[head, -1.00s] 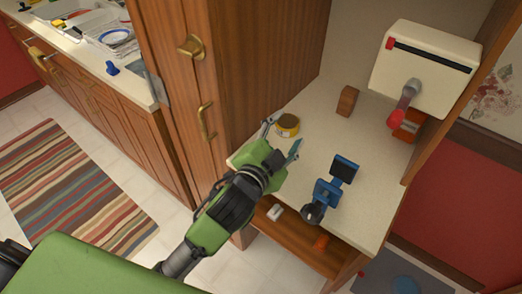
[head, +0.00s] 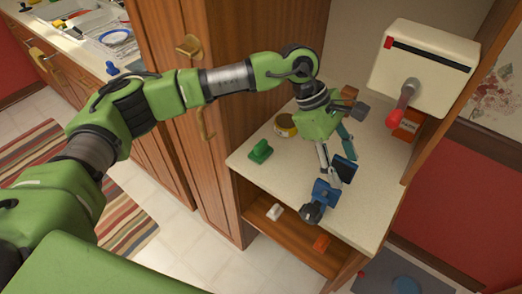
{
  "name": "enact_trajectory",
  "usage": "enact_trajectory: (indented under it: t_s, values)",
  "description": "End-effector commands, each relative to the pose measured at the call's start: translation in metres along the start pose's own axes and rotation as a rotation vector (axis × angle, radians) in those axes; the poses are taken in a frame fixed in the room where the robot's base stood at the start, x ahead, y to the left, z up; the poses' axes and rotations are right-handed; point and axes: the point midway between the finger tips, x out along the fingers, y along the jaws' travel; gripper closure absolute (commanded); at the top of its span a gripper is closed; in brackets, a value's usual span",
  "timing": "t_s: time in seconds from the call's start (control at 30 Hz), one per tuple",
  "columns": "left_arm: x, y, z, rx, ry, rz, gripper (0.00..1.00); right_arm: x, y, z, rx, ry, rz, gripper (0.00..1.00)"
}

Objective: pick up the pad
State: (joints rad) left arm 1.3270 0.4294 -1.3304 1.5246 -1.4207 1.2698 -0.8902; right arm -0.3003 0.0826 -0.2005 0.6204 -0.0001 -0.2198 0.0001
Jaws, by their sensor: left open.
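The best match for the pad (head: 344,168) is a flat, dark panel with a blue edge. It is at the upper end of a blue piece (head: 324,193) with a round black knob, on the pale shelf top. My left gripper (head: 338,166) comes down over it from above. It is open, with one finger on the left of the panel and the other at its upper edge. I cannot tell whether the fingers touch it. The fingers partly hide the panel. My right gripper is not in view.
A green piece (head: 260,151) and a yellow tin (head: 285,126) lie left of the gripper. A brown block (head: 349,92) is behind it. A cream box (head: 424,66) with a red-tipped spout stands back right, by an orange box (head: 404,125). The right shelf top is clear.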

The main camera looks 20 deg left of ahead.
Motion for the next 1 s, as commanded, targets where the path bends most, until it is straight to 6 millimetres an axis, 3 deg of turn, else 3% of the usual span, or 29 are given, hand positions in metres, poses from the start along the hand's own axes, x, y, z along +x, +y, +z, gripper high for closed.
enact_trajectory:
  t_s: [0.03,0.13,0.23,0.37,0.47,0.8,1.0]
  values:
    - [-0.026,0.010,-0.039,0.026,0.158,0.000,0.47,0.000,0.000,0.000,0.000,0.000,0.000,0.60]
    - [-0.077,0.016,-0.101,0.042,0.411,-0.027,0.47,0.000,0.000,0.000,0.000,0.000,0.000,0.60]
    - [-0.121,0.016,-0.139,0.031,0.577,-0.054,0.47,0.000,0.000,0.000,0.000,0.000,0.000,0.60]
    - [-0.148,0.013,-0.160,0.015,0.674,-0.076,0.47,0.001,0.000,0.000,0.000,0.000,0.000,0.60]
    - [-0.147,0.012,-0.167,0.013,0.688,-0.082,0.47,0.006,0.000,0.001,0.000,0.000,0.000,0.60]
    - [-0.097,0.007,-0.205,0.014,0.684,-0.081,0.47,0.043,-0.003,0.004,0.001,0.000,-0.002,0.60]
    - [-0.083,0.007,-0.216,0.014,0.683,-0.080,0.47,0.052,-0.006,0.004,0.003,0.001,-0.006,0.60]
